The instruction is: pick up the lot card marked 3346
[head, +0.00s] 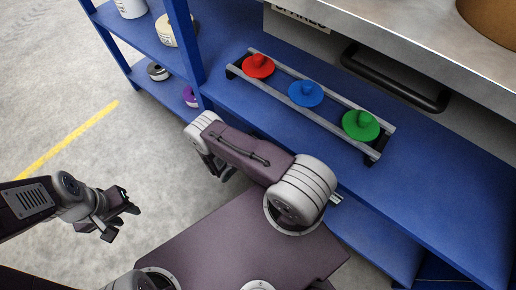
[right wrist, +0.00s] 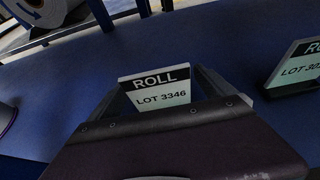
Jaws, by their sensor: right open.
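The lot card marked 3346 (right wrist: 160,93) is a pale green card with a black band reading ROLL. It stands tilted on the blue surface in the right wrist view. My right gripper (right wrist: 160,86) is open, its fingers to either side of the card; I cannot tell whether they touch it. The card's lower edge is hidden behind the gripper's body. I cannot make out the card in the head view. My left gripper (head: 122,213) is open and empty over the grey floor, far from the card.
Another lot card (right wrist: 297,67) stands to the right, its number cut off. On the blue bench, a rail rack (head: 283,83) holds red (head: 258,65), blue (head: 306,93) and green (head: 361,125) knobbed discs. A black handle (head: 394,80) sits above.

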